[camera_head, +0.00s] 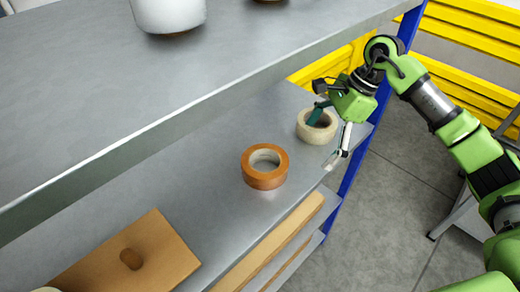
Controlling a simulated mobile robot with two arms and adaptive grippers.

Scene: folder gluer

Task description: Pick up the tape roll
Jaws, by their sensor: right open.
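An orange-brown tape roll (265,178) lies flat on the middle shelf of a grey rack. A second, cream-coloured tape roll (309,131) lies behind it, nearer the blue post. My right gripper (329,137) is at the cream roll, its fingers spread apart. One dark finger reaches over the roll's hole and a lighter finger is on its right, outer side. Whether the fingers touch the roll I cannot tell. My left gripper is not in view.
The upper shelf (90,95) overhangs the middle shelf on the left and carries a white container (169,14). A brown board (132,258) with a knob lies at the lower left. A blue post (352,172) stands just right of the rolls. Yellow slats (465,70) are behind.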

